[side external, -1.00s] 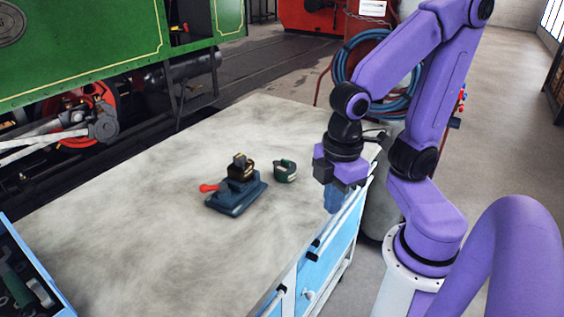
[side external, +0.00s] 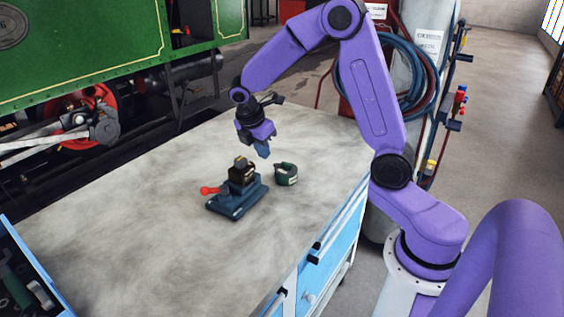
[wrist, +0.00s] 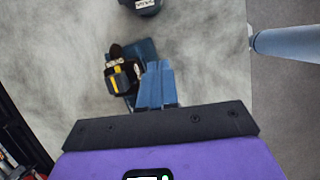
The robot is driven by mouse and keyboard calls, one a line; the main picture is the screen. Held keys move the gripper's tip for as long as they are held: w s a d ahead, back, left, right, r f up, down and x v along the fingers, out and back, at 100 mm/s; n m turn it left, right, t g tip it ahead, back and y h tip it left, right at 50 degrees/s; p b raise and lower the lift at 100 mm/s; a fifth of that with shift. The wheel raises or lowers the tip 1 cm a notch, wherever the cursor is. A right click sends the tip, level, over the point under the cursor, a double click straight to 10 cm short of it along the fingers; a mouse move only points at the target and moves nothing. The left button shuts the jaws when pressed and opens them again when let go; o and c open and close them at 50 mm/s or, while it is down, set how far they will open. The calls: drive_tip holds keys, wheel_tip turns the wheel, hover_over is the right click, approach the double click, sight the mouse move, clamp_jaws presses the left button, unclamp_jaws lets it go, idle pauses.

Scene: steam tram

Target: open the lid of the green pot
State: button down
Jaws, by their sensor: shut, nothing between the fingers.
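The green pot (side external: 286,174) is a small, dark green, rounded thing with a pale label, standing on the workbench right of a dark blue device. In the wrist view a dark rounded thing with a white label, which looks like the pot (wrist: 148,6), is cut off by the top edge. I cannot make out whether its lid is open or shut. My gripper (side external: 263,153) is above the bench, up and left of the pot in the side view and apart from it. Its blue fingers (wrist: 158,68) are shut and empty.
A dark blue device (side external: 238,197) with a red-knobbed handle (side external: 208,190) and a black and brown top stands beside the pot. It lies close to my fingers in the wrist view. The workbench (side external: 140,200) is otherwise mostly bare. A blue toolbox (side external: 40,265) is at lower left.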

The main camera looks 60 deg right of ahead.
drive_tip(key=w+d, duration=0.1)
drive_tip(key=d, duration=0.2)
approach(283, 173)
drive_tip(key=f, duration=0.3)
drive_tip(key=a+f, duration=0.1)
drive_tip(key=f, duration=0.1)
drive_tip(key=shift+w, duration=0.1)
drive_tip(key=d, duration=0.2)
drive_tip(key=shift+d+r, duration=0.1)
drive_tip(key=shift+d, duration=0.9)
